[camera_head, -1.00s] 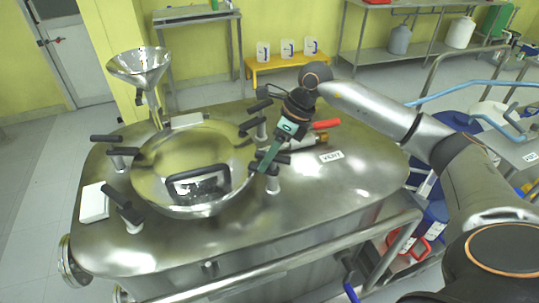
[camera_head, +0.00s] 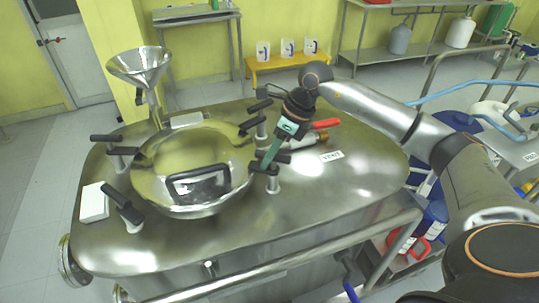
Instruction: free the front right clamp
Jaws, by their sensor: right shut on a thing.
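The front right clamp (camera_head: 273,183) stands on the reactor top at the right front of the round lid (camera_head: 195,168); its black handle shows at the gripper's fingers. My right gripper (camera_head: 268,164) reaches down from the upper right and is shut on that clamp's handle. Its fingers partly hide the handle. The other clamps, with black handles, are the back right one (camera_head: 261,127), the front left one (camera_head: 131,218) and the back left one (camera_head: 118,160). The lid has a black-framed handle (camera_head: 198,182) on it. My left gripper is not in view.
A steel funnel (camera_head: 140,66) stands behind the lid. A red-handled valve (camera_head: 325,124) and a VENT label (camera_head: 331,156) lie right of the gripper. A white block (camera_head: 94,202) sits at the left edge. A steel rail (camera_head: 290,262) runs along the front.

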